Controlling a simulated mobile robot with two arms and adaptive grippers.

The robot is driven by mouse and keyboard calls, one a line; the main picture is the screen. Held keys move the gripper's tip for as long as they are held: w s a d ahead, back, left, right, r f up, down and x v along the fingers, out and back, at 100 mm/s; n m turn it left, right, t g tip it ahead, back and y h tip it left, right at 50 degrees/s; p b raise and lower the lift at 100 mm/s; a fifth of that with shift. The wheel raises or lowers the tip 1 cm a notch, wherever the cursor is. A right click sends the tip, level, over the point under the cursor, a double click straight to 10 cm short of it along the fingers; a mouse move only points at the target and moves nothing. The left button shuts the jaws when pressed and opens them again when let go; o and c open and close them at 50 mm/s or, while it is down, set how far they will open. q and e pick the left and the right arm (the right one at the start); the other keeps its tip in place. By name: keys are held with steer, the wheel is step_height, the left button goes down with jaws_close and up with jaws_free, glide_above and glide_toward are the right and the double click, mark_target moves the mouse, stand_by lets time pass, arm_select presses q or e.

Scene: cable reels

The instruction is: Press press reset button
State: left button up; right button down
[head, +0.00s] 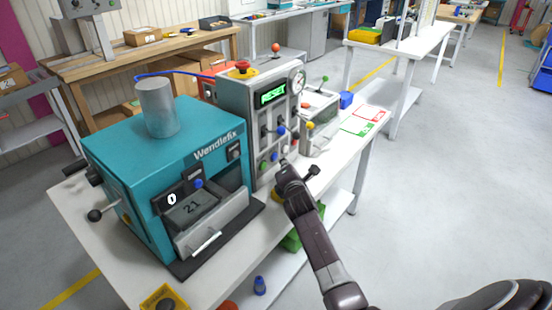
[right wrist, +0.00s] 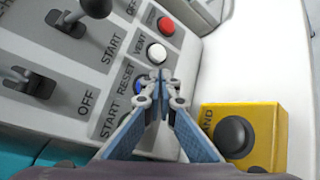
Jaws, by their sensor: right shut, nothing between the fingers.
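The grey control panel (head: 250,130) stands beside the teal machine, and its display (head: 270,93) shows green text that reads RESET. In the right wrist view the blue reset button (right wrist: 138,84) lies beside the label RESET, partly hidden behind my right gripper (right wrist: 160,76). The gripper is shut and empty, its fingertips in front of the panel near this button. Whether they touch it I cannot tell. In the head view my right gripper (head: 283,168) is at the panel's lower right. My left gripper is not in view.
A white vent button (right wrist: 157,53) and a red button (right wrist: 166,25) sit above the blue one. Black levers (right wrist: 85,12) stick out at the left. A yellow box with a black button (right wrist: 235,137) stands at the right. The teal Wendlefix machine (head: 130,150) is left of the panel.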

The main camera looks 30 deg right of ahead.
steer(key=shift+w+a, duration=0.2)
steer(key=shift+w, duration=0.2)
steer(key=shift+w+a+b, duration=0.15)
steer(key=shift+w+b, duration=0.15)
steer(key=shift+w, duration=0.1)
stand_by(0.8)
steer(key=shift+r, duration=0.1)
steer(key=shift+s+d+p, duration=0.3)
steer(key=shift+s+p, duration=0.45)
steer(key=shift+s, duration=0.05)
